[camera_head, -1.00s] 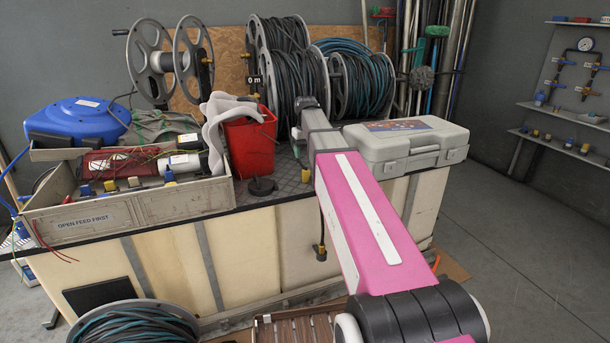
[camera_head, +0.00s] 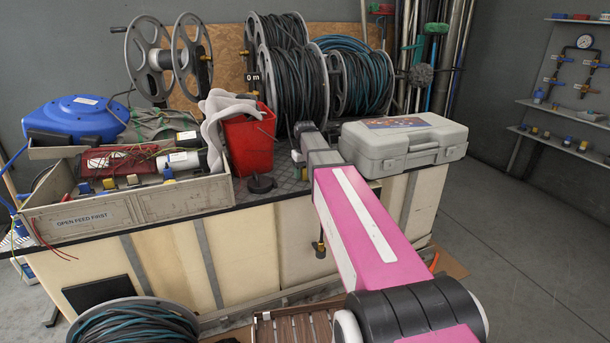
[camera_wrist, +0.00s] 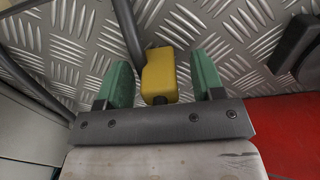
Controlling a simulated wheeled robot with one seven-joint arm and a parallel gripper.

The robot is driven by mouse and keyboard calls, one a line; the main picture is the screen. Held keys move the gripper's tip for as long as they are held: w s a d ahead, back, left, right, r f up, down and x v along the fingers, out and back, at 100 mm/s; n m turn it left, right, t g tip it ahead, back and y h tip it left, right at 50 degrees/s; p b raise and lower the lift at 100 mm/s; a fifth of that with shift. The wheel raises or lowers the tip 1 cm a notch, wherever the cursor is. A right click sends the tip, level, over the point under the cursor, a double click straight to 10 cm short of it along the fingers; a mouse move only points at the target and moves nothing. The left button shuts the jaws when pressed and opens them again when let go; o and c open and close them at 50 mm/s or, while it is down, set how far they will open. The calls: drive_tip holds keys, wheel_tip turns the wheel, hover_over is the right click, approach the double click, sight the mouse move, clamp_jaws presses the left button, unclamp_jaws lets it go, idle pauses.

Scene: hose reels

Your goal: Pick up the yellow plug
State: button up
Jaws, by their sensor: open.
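The yellow plug (camera_wrist: 160,74) lies on a diamond-plate metal surface in the wrist view. A dark hose or stem runs beside it at its upper left. My gripper (camera_wrist: 162,80) is open, with one green finger on each side of the plug. Small gaps show between the plug and both fingers. In the head view my gripper (camera_head: 300,145) is low over the bench top, and the arm hides the plug there.
A red bucket (camera_head: 248,142) with a grey cloth stands left of my gripper. A grey case (camera_head: 400,150) stands close on the right. Hose reels (camera_head: 290,80) stand behind. A crate (camera_head: 95,218) of parts is at the left.

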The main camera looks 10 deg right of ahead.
drive_tip(key=c, duration=1)
drive_tip(key=shift+r, duration=0.1)
